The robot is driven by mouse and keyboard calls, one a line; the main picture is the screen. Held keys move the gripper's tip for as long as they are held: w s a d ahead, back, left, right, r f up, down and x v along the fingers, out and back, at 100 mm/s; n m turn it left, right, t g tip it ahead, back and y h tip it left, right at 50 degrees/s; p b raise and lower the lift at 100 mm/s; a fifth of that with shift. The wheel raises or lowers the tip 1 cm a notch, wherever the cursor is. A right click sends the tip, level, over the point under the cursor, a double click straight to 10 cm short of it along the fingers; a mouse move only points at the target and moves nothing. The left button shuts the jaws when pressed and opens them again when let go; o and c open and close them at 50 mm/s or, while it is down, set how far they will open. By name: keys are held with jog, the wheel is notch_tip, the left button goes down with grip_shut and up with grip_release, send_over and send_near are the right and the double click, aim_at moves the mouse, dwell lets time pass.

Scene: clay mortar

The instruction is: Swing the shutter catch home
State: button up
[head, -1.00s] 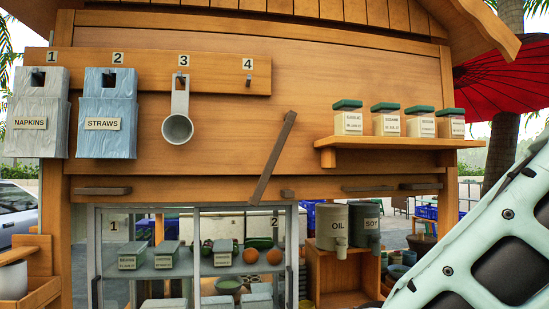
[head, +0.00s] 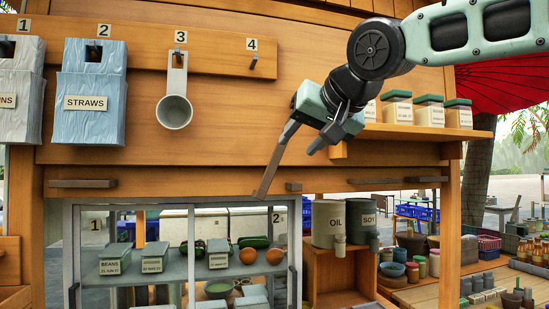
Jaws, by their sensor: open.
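The shutter catch (head: 277,160) is a dark wooden bar on the front of the kiosk. It is tilted, its upper end leaning right and its lower end near a small wooden block (head: 293,187) on the rail. My gripper (head: 307,128) is open at the catch's upper end, reaching in from the upper right. Its fingers hide the top of the bar. I cannot tell whether the bar lies between the fingers or whether they touch it.
A shelf with jars (head: 430,130) stands close right of my gripper. A scoop (head: 174,110) hangs at peg 3; peg 4 (head: 254,62) is empty. Below are a glazed cabinet (head: 190,255) and the oil canister (head: 328,222). The panel left of the catch is clear.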

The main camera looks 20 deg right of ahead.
jog(key=w+d+r+m+t, duration=0.2)
jog(key=d+r, duration=0.1)
jog(key=r, duration=0.2)
jog(key=p, duration=0.7)
send_near(280, 150)
jog(key=shift+g+h, duration=0.3)
jog(key=x, duration=0.2)
jog(key=r+x, duration=0.1)
jog(key=x, duration=0.1)
jog(key=shift+w+a+f, duration=0.1)
jog(key=shift+w+a, duration=0.1)
jog(key=shift+w, duration=0.1)
jog(key=p+x, duration=0.3)
jog(key=shift+w+d+f, duration=0.1)
jog(key=shift+w+f, duration=0.15)
jog(key=shift+w, duration=0.05)
jog(key=shift+x, duration=1.35)
jog(key=shift+s, duration=0.1)
